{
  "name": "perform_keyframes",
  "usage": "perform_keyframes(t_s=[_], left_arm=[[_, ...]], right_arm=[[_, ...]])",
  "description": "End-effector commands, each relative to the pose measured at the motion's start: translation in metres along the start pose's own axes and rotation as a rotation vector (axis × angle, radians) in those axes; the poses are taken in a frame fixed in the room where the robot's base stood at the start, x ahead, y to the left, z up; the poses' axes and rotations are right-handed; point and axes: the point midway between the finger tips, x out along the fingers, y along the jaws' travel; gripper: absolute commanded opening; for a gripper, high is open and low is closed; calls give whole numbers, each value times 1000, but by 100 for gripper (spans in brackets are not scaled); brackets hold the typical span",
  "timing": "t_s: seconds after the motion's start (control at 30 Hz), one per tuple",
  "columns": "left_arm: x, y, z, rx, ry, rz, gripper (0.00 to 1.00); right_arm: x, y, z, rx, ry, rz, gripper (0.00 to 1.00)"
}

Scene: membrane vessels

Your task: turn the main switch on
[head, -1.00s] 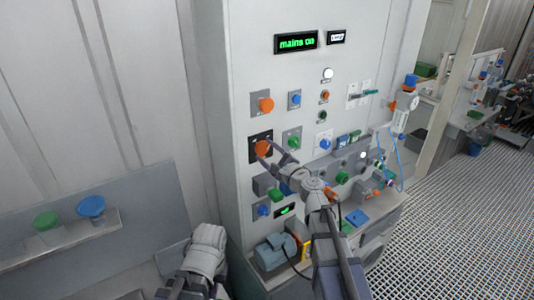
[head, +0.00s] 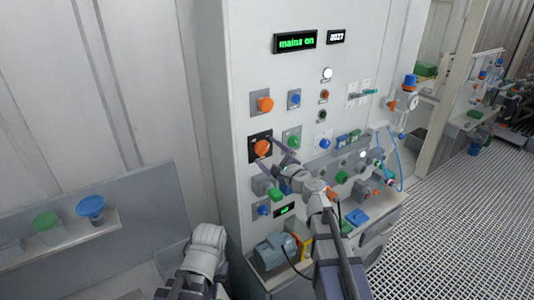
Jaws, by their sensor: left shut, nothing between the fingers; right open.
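The main switch appears to be the orange knob (head: 261,147) on a black plate, on the left part of the panel. The green display (head: 296,41) at the top reads "mains on". My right gripper (head: 272,153) is open, its fingers just right of the knob and slightly apart from it, with nothing held. The knob's face shows almost whole. My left gripper (head: 207,240) is low in the view, left of the cabinet. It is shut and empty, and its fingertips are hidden.
Another orange knob (head: 264,104) sits above, with a green knob (head: 292,142) close right of my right gripper. A blue-grey motor (head: 274,252) stands on the ledge below. A shelf at left holds green (head: 46,222) and blue (head: 91,208) pieces.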

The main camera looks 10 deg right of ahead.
Motion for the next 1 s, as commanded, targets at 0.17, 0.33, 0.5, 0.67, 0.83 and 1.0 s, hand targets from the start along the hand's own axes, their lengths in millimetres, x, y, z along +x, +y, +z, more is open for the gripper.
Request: perform_keyframes(t_s=[0.17, 0.33, 0.5, 0.67, 0.83, 1.0], left_arm=[[0, 0, 0, 0, 0, 0, 0], [0, 0, 0, 0, 0, 0, 0], [0, 0, 0, 0, 0, 0, 0], [0, 0, 0, 0, 0, 0, 0], [0, 0, 0, 0, 0, 0, 0], [0, 0, 0, 0, 0, 0, 0]], right_arm=[[-27, 1, 0, 0, 3, -2, 98], [-56, 1, 1, 0, 3, -2, 98], [-71, 0, 0, 0, 2, -1, 98], [-71, 0, 0, 0, 1, 0, 98], [-70, 4, 1, -18, -2, 13, 98], [-68, 52, 13, -259, -39, 194, 98]])
